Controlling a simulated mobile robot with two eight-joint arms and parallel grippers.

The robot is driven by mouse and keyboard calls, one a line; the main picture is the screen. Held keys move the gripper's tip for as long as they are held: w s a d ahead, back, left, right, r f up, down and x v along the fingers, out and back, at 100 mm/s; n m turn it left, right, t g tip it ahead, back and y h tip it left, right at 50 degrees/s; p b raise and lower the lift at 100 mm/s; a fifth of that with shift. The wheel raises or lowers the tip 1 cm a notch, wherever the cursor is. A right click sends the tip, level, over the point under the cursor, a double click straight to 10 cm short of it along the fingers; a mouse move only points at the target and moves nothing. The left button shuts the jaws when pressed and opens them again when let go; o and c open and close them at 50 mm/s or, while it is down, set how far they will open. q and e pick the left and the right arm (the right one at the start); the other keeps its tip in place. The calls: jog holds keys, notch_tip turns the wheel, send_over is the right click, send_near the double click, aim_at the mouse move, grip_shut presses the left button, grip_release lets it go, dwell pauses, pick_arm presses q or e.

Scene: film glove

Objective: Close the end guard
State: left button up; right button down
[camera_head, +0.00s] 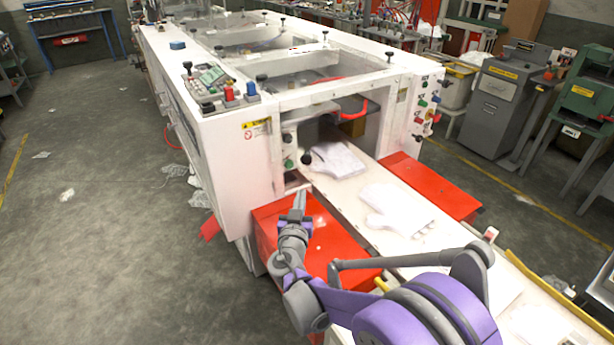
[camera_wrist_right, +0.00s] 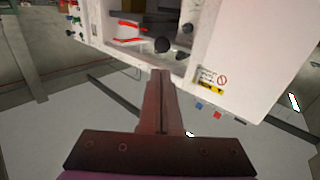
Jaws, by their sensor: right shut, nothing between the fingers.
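The white machine (camera_head: 222,150) has an open end where the conveyor bed (camera_head: 345,190) comes out. I cannot clearly pick out the end guard panel; the end opening looks uncovered. A black ball knob (camera_head: 306,158) sits at the left side of this opening. The knob also shows in the right wrist view (camera_wrist_right: 162,45), just beyond the fingertips. My right gripper (camera_head: 299,194) is shut and empty, pointing at the machine end above the red cover (camera_head: 325,240). It appears in front of the knob and apart from it. My left gripper is not in view.
White gloves (camera_head: 395,208) lie on the conveyor, another glove (camera_head: 338,160) at the opening. A second red cover (camera_head: 435,185) flanks the far side. Control buttons (camera_head: 420,105) are on the right post. A grey cabinet (camera_head: 500,100) stands right. The floor at left is mostly clear.

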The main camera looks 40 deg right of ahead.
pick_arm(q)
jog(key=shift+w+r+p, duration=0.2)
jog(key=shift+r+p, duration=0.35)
pick_arm(e)
send_near(315, 152)
jog(key=w, duration=0.3)
jog(key=shift+f, duration=0.2)
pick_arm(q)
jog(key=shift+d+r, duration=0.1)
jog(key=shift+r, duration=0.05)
pick_arm(e)
jog(key=shift+m, duration=0.3)
jog(key=shift+w+d+r+p, duration=0.1)
jog(key=shift+w+d+p, duration=0.2)
jog(key=shift+d, duration=0.2)
jog(key=w+d+p, duration=0.1)
jog(key=d, duration=0.1)
jog(key=w+d+p, duration=0.1)
jog(key=d, duration=0.1)
jog(key=shift+w, duration=0.1)
jog(key=shift+w+d+r+p, duration=0.15)
jog(key=shift+w+d+p, duration=0.35)
jog(key=shift+p, duration=0.1)
jog(key=shift+p+x, duration=0.75)
jog(key=shift+x, duration=0.65)
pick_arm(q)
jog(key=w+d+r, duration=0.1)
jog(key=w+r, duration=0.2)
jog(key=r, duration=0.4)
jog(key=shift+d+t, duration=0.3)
